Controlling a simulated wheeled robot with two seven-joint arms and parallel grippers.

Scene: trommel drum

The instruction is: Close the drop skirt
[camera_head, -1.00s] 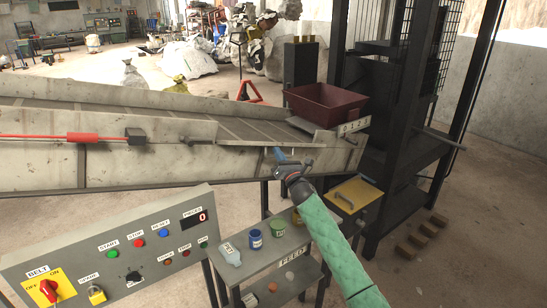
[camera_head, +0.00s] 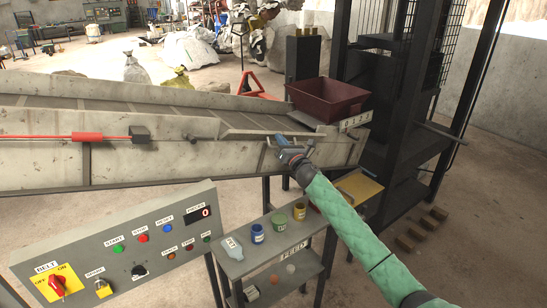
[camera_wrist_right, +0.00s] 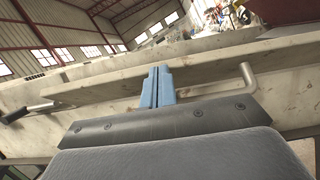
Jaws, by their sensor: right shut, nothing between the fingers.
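The drop skirt appears to be the pale metal flap (camera_head: 240,131) along the near side of the conveyor's right end. It looks like a ledge sticking out from the side wall. In the right wrist view the pale ledge (camera_wrist_right: 105,88) runs across the picture, with a bent metal rod handle (camera_wrist_right: 235,77) to the right of my fingers. My right gripper (camera_head: 280,141) is at the ledge's near edge, its blue fingers shut and empty. They also show upright in the wrist view (camera_wrist_right: 157,86); whether they touch the ledge I cannot tell. My left gripper is out of view.
A dark red bin (camera_head: 327,98) stands at the conveyor's end, beside a black frame (camera_head: 400,130). A control panel (camera_head: 90,258) is at the lower left. A small table (camera_head: 240,262) with several jars stands below. A red rod (camera_head: 65,136) lies along the conveyor side.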

